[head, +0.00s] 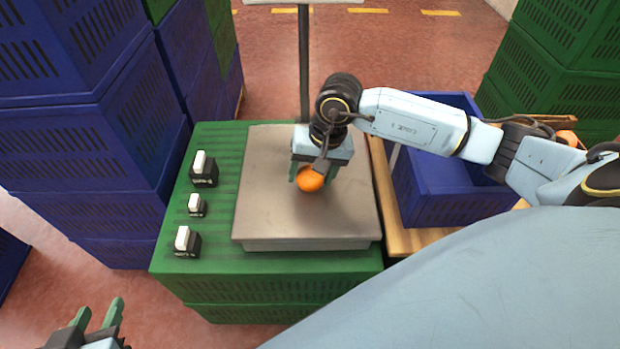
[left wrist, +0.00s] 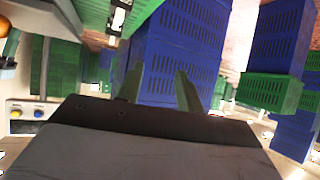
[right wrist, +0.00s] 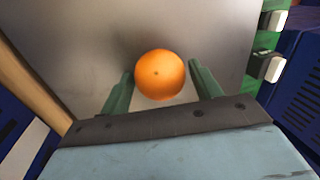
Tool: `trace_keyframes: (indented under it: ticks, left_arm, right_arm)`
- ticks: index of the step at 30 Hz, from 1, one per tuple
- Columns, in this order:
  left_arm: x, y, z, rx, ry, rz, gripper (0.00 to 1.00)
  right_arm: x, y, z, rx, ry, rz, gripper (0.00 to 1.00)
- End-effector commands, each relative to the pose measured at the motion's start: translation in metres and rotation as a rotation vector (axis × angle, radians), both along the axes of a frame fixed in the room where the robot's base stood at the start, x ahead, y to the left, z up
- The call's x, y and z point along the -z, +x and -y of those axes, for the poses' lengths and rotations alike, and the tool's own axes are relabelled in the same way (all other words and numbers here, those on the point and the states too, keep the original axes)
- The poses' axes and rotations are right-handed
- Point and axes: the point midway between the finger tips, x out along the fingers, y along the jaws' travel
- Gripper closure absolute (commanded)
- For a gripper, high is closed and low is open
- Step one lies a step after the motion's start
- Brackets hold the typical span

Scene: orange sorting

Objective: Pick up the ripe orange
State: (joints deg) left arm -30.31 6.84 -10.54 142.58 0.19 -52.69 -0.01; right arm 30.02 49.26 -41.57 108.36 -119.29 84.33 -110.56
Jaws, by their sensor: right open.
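The ripe orange (head: 310,179) is on the grey metal scale plate (head: 270,215). In the right wrist view the orange (right wrist: 160,74) shows between and just beyond the fingertips. My right gripper (head: 313,178) is over the plate with its fingers on either side of the orange. It is open, and in the right wrist view (right wrist: 160,85) gaps show between the orange and both fingers. My left gripper (head: 98,312) is low at the left, away from the plate, open and empty. Its two fingers also show apart in the left wrist view (left wrist: 168,85).
The scale stands on a green crate (head: 270,288), with several small white-topped weights or switches (head: 204,168) along its left side. A blue bin (head: 455,208) stands on a wooden surface (head: 400,238) at the right. Tall stacks of blue crates (head: 85,150) are at the left and green crates (head: 545,75) at the far right.

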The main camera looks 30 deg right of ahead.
Motion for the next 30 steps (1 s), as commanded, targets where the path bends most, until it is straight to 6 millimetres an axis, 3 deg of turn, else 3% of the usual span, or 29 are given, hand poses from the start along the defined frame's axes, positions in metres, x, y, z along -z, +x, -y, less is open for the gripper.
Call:
trace_keyframes:
  ticks: [7, 16, 25, 30]
  left_arm:
    - [-0.002, 0.001, 0.001, 0.001, -0.002, 0.009, 0.64]
    - [-0.001, 0.001, 0.0, 0.0, -0.002, 0.007, 0.64]
    - [-0.001, 0.0, 0.0, 0.0, 0.001, -0.003, 0.64]
    - [0.016, -0.017, -0.008, -0.012, 0.034, -0.138, 0.64]
  right_arm:
    - [0.0, 0.0, 0.0, 0.0, 0.0, 0.0, 0.37]
    - [0.0, 0.0, 0.0, 0.0, 0.0, 0.001, 0.72]
    - [-0.004, 0.001, 0.0, 0.0, 0.0, 0.002, 0.73]
    - [-0.02, 0.001, 0.0, 0.0, -0.001, 0.003, 0.73]
